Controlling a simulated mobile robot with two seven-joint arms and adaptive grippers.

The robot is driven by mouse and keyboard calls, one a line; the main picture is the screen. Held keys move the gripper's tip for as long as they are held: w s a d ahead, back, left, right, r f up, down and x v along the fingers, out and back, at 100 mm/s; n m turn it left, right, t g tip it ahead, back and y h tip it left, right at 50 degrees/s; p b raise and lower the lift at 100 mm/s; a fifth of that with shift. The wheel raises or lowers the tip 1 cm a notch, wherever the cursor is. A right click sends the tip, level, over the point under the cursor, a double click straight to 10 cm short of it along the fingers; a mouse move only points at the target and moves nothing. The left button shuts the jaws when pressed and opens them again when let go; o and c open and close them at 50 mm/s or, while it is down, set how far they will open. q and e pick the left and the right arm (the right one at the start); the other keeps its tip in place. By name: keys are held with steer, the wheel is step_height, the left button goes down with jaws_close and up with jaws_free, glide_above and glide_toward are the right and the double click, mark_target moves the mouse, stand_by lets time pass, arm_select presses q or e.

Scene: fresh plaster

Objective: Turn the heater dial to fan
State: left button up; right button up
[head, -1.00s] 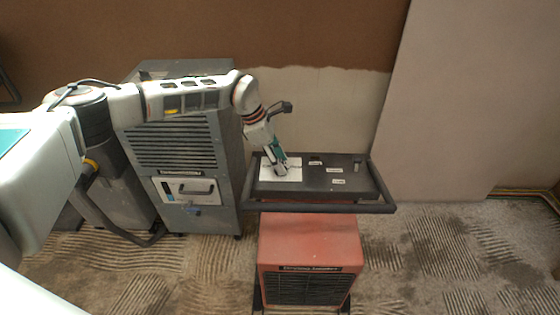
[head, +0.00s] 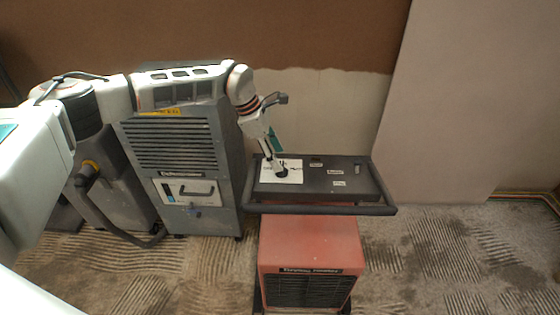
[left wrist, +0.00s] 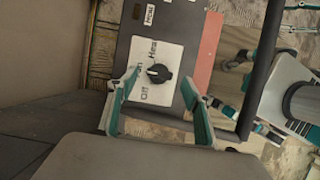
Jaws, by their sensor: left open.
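The heater dial is a black knob (left wrist: 159,73) on a white plate (left wrist: 176,58) at one end of the heater's dark top panel. Off and Heat labels show on the plate; a third label is partly hidden by a finger. The knob's pointer seems to face left, toward that part-hidden label. In the head view the knob (head: 281,172) sits on the panel's left end. My left gripper (left wrist: 160,82) is open, its two green-edged fingers on either side of the knob in the picture; contact cannot be told. The red heater (head: 308,243) stands below its panel.
A dark handle bar (head: 320,209) runs around the heater's panel. A grey louvred machine (head: 176,143) stands close on the left, under my left arm. A plaster wall and a leaning board (head: 455,100) are behind.

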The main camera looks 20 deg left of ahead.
arm_select(q)
steer(key=w+v, duration=0.1)
steer(key=v, duration=0.7)
steer(key=shift+s+r, duration=0.25)
steer(key=shift+s, duration=0.3)
steer(key=shift+a, duration=0.1)
